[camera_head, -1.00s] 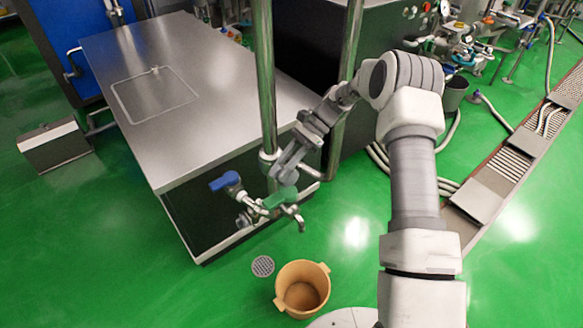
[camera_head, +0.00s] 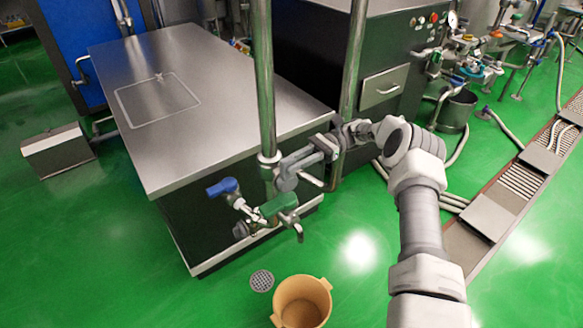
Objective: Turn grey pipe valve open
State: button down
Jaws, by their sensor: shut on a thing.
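The grey valve (camera_head: 288,178) sits on the vertical steel pipe at the corner of the steel table, above and to the right of the green-handled valve (camera_head: 279,204). My gripper (camera_head: 311,156) reaches in from the right and is shut on the grey valve's handle. The handle is largely hidden by the fingers, and the two are hard to tell apart as both are grey. A short metal spout (camera_head: 311,181) points to the right below my gripper. A blue-handled valve (camera_head: 223,187) is at the left of the green one.
The steel-topped table (camera_head: 220,100) stands behind the valves. A second upright pipe (camera_head: 353,60) rises close to my wrist. A tan bucket (camera_head: 301,304) and a floor drain (camera_head: 262,281) are below. Green floor is clear at the left front.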

dwell(0.4)
jog(key=c, duration=0.7)
grip_release()
notch_tip(320, 180, up, 5)
jog(key=shift+d+f+p, duration=0.1)
jog(key=shift+d+p, duration=0.05)
jog(key=shift+p, duration=0.3)
jog(key=s+d+r, duration=0.1)
jog(key=d+r, duration=0.1)
jog(key=d, duration=0.1)
jog(key=s+d+r+p, duration=0.1)
jog(key=d+r, duration=0.1)
jog(key=d, duration=0.2)
jog(key=s+d+r+p, duration=0.1)
jog(key=s+d+r, duration=0.1)
jog(key=d, duration=0.1)
jog(key=shift+d+r, duration=0.1)
jog(key=shift+d, duration=0.3)
